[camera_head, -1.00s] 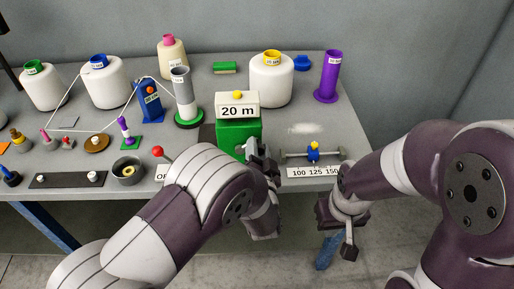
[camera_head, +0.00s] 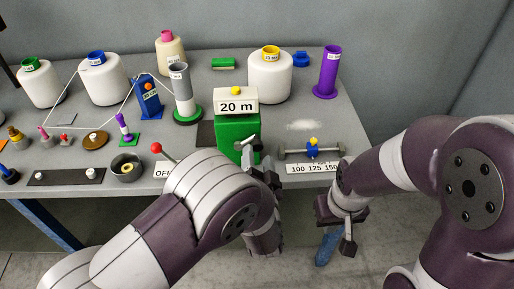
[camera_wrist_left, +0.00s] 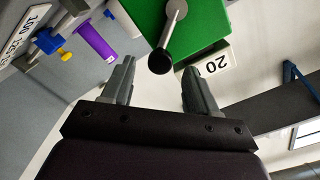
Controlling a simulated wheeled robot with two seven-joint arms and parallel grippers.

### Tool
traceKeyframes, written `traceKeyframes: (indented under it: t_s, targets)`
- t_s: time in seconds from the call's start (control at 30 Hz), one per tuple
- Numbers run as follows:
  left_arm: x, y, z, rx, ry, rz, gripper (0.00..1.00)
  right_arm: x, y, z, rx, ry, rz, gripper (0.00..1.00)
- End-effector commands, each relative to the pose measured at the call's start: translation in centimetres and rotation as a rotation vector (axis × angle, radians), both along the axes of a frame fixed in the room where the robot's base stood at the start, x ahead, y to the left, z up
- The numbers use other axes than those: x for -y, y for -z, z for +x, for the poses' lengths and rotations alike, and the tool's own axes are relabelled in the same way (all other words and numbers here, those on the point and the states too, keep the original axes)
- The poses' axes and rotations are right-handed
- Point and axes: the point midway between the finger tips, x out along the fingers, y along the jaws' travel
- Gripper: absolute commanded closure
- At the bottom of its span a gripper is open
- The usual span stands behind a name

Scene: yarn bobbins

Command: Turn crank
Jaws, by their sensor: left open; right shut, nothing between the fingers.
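The green box (camera_head: 237,130) stands near the table's front edge with a white "20 m" sign on top. Its metal crank shows in the left wrist view as a grey arm (camera_wrist_left: 172,28) ending in a round black knob (camera_wrist_left: 159,62). In the head view the crank (camera_head: 247,143) is on the box's front, partly hidden by my left gripper (camera_head: 262,168). In the left wrist view my left gripper (camera_wrist_left: 159,78) is open, with the knob just ahead, between the lines of its two fingertips. It does not grip the knob. My right gripper (camera_head: 345,225) is shut and empty in front of the table.
A rod with a blue and yellow slider (camera_head: 313,147) is right of the box, above a "100 125 150" scale (camera_head: 314,168). A red-knobbed lever (camera_head: 157,149) stands to the left.

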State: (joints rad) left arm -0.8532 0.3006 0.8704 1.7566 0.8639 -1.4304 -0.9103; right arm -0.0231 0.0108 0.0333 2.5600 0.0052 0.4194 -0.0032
Motion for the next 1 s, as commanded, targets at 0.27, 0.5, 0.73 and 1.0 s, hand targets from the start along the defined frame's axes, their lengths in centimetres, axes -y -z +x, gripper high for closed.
traceKeyframes:
  t_s: [0.27, 0.5, 0.73, 1.0]
  targets:
    - [0.1, 0.1, -6.4, -0.001, 0.004, 0.002, 0.41, 0.0, 0.4, 0.0, 0.0, 0.0, 0.0, 1.0]
    - [0.0, 0.0, -7.9, 0.0, -0.001, 0.0, 0.41, 0.0, 0.4, 0.0, 0.0, 0.0, 0.0, 1.0]
    - [0.0, 0.0, -7.9, 0.0, -0.001, 0.0, 0.41, 0.0, 0.4, 0.0, 0.0, 0.0, 0.0, 1.0]
    - [0.0, 0.0, -7.9, 0.0, -0.001, 0.0, 0.41, 0.0, 0.4, 0.0, 0.0, 0.0, 0.0, 1.0]
